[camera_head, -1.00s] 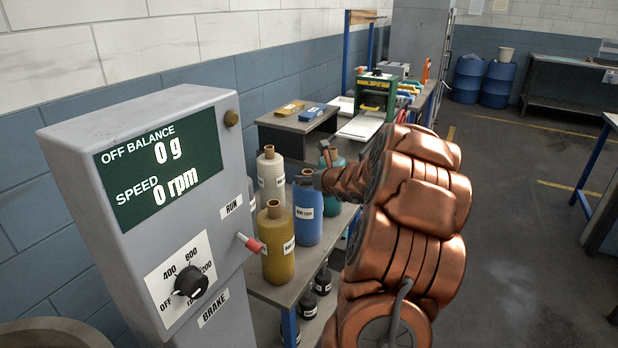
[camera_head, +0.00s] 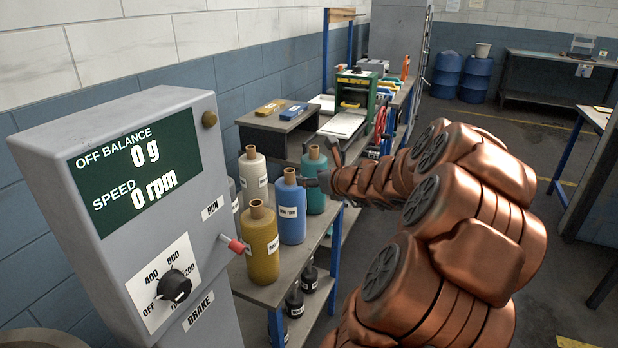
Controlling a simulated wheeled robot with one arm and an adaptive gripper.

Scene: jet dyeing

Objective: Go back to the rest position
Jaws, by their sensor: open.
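My copper-coloured arm reaches up from the bottom right in the head view. My gripper (camera_head: 327,170) is at its far end, small and pointing away to the left, beside the teal bottle (camera_head: 316,200) and the blue bottle (camera_head: 292,226). It is open, with nothing seen between its fingers. The arm's links hide part of the floor and bench behind. The grey control panel (camera_head: 90,235) at the left reads 0 g and 0 rpm. Its red-tipped lever (camera_head: 236,246) is beside the RUN and BRAKE labels, and its black knob (camera_head: 174,286) is below the screen.
A yellow bottle (camera_head: 262,255) and a cream bottle (camera_head: 253,178) stand on the shelf table with the others. A green press (camera_head: 352,92) stands behind. Blue drums (camera_head: 447,75) are at the back. Floor at right is open.

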